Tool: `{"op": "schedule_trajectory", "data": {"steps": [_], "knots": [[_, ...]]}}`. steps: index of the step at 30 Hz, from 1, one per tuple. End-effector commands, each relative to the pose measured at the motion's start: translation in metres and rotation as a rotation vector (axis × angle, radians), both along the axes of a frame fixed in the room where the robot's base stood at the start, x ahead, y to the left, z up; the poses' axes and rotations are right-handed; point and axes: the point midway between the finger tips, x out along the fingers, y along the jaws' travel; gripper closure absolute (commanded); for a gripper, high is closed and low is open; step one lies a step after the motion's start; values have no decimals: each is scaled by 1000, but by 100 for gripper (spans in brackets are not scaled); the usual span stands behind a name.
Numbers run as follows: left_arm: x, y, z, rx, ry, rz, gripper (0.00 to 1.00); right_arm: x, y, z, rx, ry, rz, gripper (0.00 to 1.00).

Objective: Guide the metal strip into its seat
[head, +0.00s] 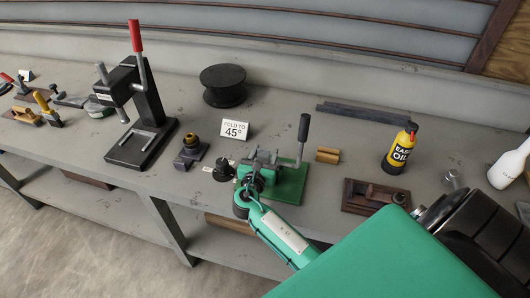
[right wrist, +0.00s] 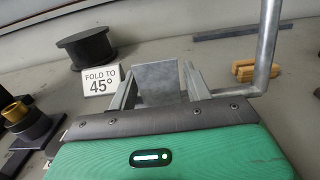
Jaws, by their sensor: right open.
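The small green bending tool (head: 289,184) stands near the bench's front edge, with a black-handled lever (head: 303,130) upright at its right. My right gripper (head: 257,167) is at the tool and overlaps its left side. In the right wrist view its two grey fingers (right wrist: 160,88) are apart. A flat grey metal piece (right wrist: 160,80), perhaps the strip, shows between them, tilted toward the camera. I cannot tell whether it touches a finger, and its lower end is hidden. The lever's bare rod (right wrist: 268,50) rises just right of the fingers. My left gripper is out of view.
A "FOLD TO 45°" card (head: 235,130) and a black reel (head: 223,86) stand behind the tool. A black press (head: 142,141) is at left. Dark bars (head: 365,115), a brass block (head: 328,155), an oil bottle (head: 400,149) and a wooden tray (head: 360,207) are at right.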

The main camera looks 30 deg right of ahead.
Motion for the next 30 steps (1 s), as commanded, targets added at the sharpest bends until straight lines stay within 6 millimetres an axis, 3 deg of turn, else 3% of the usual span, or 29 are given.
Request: {"op": "schedule_trajectory", "data": {"steps": [30], "knots": [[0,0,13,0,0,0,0,-20,23,1,0,0,0,50]]}}
